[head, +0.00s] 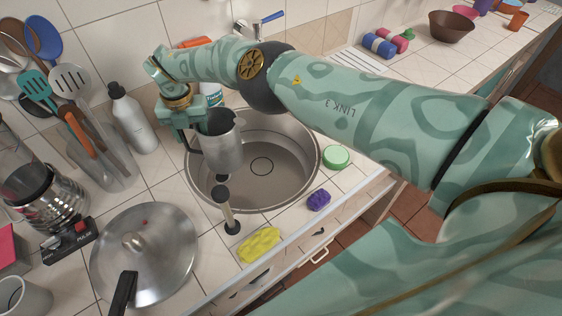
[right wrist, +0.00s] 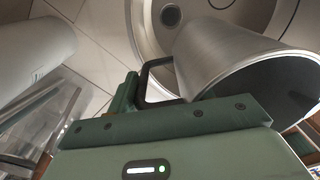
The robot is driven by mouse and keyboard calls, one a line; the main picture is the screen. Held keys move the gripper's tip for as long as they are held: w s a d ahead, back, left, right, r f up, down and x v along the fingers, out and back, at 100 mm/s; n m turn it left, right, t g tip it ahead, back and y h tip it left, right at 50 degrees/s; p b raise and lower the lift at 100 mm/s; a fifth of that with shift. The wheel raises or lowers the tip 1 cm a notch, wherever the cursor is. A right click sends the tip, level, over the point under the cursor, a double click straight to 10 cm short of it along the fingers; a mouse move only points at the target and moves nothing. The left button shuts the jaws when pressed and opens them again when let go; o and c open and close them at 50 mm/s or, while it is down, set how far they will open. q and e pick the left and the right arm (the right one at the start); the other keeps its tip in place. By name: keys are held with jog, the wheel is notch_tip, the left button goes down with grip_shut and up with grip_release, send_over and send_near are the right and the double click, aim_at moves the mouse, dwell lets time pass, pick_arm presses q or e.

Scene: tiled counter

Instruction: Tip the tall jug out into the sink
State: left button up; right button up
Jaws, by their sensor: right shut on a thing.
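The tall jug (head: 226,152) is a grey metal vessel with a dark handle. It is over the left part of the round steel sink (head: 283,181) in the head view, roughly upright with its mouth up. My right gripper (head: 190,132) is shut on the jug's handle, on the jug's left side. In the right wrist view the jug (right wrist: 225,58) shows its open mouth toward the camera, and its black handle (right wrist: 150,82) meets the green finger. I cannot see any contents. My left gripper is not in view.
A pan lid (head: 150,262) and a grey bottle (head: 132,118) are to the left. The faucet (head: 262,24) is behind.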

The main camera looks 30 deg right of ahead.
jog(key=shift+r+p, duration=1.5)
jog(key=shift+r, duration=1.1)
jog(key=shift+f, duration=0.1)
